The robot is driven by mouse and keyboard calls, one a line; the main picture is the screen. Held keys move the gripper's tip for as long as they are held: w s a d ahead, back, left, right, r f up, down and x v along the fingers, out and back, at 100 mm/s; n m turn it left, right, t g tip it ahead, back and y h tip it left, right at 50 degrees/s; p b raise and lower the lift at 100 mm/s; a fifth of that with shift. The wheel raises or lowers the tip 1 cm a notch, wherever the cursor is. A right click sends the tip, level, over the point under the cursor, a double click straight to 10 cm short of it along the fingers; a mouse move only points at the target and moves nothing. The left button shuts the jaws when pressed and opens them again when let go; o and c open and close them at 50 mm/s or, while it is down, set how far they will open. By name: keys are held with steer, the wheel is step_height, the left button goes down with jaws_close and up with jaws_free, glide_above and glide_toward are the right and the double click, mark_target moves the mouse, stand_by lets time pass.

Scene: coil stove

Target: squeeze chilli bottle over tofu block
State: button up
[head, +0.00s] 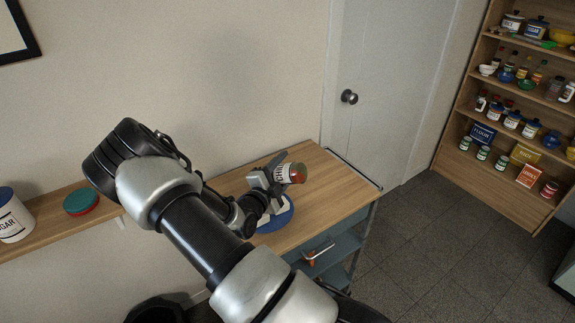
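My gripper (268,178) is above the wooden-topped cart (335,181), with its fingers around a small white bottle (283,174). The bottle has dark lettering that seems to read as chilli, and a red end (298,173) pointing right. It is tilted to near horizontal and held above the top. Below the gripper is a blue-rimmed plate (287,217), partly hidden by my arm. A white patch shows on the plate, but I cannot tell whether it is the tofu block.
A wall shelf (60,225) at left holds a sugar jar (12,217) and a red-and-teal round container (80,202). The cart's right half is clear. A door (375,90) stands behind, and a stocked shelf unit (500,180) stands at right.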

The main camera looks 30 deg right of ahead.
steer(key=shift+w+a+r+n+p, duration=0.25)
steer(key=shift+w+n+p, duration=0.2)
steer(key=shift+n, duration=0.45)
steer(key=shift+w+a+r+n+p, duration=0.3)
steer(key=shift+n+p, duration=0.15)
steer(key=shift+n, duration=0.45)
steer(key=shift+w+a+r+n+p, duration=0.25)
steer(key=shift+w+n+p, duration=0.2)
steer(key=shift+n, duration=0.45)
steer(key=o, duration=0.6)
steer(key=shift+c, duration=1.2)
steer(key=s+d+f+m, duration=0.2)
steer(key=m, duration=0.9)
steer(key=s+d+f+m+t, duration=0.1)
steer(key=s+f+m, duration=0.1)
steer(key=m, duration=0.8)
steer(key=shift+s+d+m+y, duration=0.35)
steer(key=shift+s+m+y, duration=0.05)
steer(key=shift+s, duration=0.4)
